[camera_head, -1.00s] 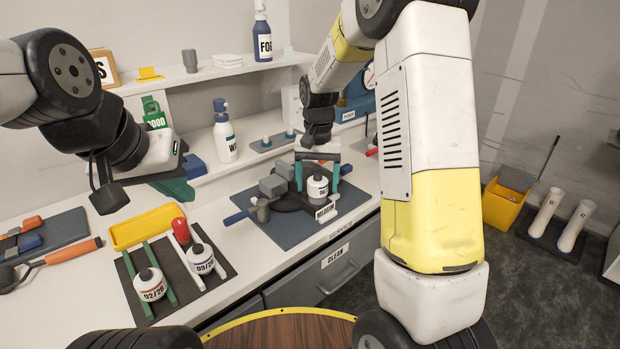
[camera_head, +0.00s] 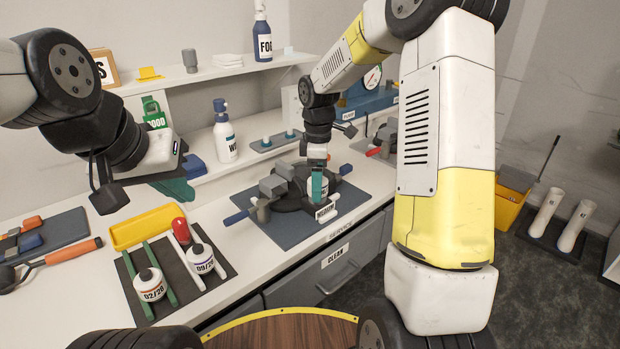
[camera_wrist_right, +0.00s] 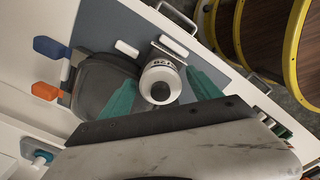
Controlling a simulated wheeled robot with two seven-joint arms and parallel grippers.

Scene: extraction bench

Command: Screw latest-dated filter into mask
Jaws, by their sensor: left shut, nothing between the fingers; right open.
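The dark mask (camera_head: 288,201) lies on the blue-grey mat, between grey blocks with blue and red ends. A white filter (camera_wrist_right: 161,80) sits at the mask; its label is too small to read surely. My right gripper (camera_wrist_right: 160,84) is open, its green fingers on either side of this filter, apart from it in the wrist view. Two white filters stand in a rack at front left: one marked 02 (camera_head: 150,284), one marked 09 (camera_head: 201,259). My left gripper (camera_head: 181,192) is shut and empty above the bench.
An orange-handled tool (camera_head: 70,250) is at far left. Spray bottles stand behind. A pump unit (camera_head: 372,98) is beyond the right arm. Bench between rack and mat is clear.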

